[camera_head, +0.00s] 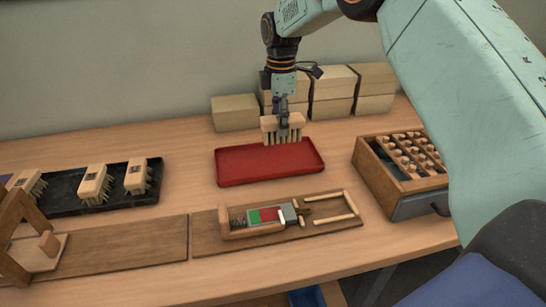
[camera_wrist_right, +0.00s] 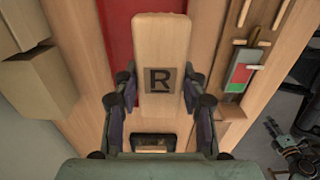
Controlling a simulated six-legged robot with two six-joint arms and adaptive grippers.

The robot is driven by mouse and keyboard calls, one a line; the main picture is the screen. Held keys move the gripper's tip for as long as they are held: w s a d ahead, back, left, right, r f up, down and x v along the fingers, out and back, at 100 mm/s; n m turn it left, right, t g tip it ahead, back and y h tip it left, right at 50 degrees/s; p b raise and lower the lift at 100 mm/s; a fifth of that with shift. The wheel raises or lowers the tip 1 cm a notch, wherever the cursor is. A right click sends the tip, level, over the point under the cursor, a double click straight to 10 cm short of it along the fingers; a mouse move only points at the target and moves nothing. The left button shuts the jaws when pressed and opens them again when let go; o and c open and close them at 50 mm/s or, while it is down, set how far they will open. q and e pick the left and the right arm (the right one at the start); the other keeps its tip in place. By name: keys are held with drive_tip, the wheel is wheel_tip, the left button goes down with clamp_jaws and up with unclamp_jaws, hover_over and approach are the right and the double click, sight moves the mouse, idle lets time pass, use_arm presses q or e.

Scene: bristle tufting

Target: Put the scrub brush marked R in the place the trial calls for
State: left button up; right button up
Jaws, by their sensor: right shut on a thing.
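The scrub brush marked R (camera_wrist_right: 160,80) is a pale wooden block with a dark square bearing the letter R. The red tray looks empty. Several other brushes (camera_head: 95,182) lie on a black tray (camera_head: 66,208) at the left.
A wooden board with a clamp-like fixture (camera_head: 265,217) carrying a red and green panel lies in front of the red tray. A wooden box of pegs (camera_head: 380,175) stands at the right. Cardboard-coloured boxes (camera_head: 235,113) line the back. A wooden frame (camera_head: 12,235) stands front left.

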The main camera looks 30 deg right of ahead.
sight(277, 138)
drive_tip(key=f, duration=0.3)
drive_tip(key=f+b, duration=0.1)
drive_tip(key=shift+a+f, duration=0.25)
drive_tip(key=shift+f, duration=0.15)
drive_tip(key=shift+w+a+f, duration=0.1)
drive_tip(key=shift+a+f, duration=0.05)
drive_tip(key=shift+f, duration=0.2)
drive_tip(key=f, duration=0.3)
drive_tip(key=shift+d, duration=0.35)
drive_tip(key=shift+f+b, duration=0.3)
drive_tip(key=shift+f, duration=0.05)
drive_tip(key=shift+a, duration=0.25)
drive_tip(key=shift+f, duration=0.1)
drive_tip(key=o, duration=1.1)
drive_tip(key=shift+d, duration=0.2)
drive_tip(key=shift+c, duration=0.2)
drive_tip(key=o, duration=0.3)
drive_tip(key=shift+a, duration=0.15)
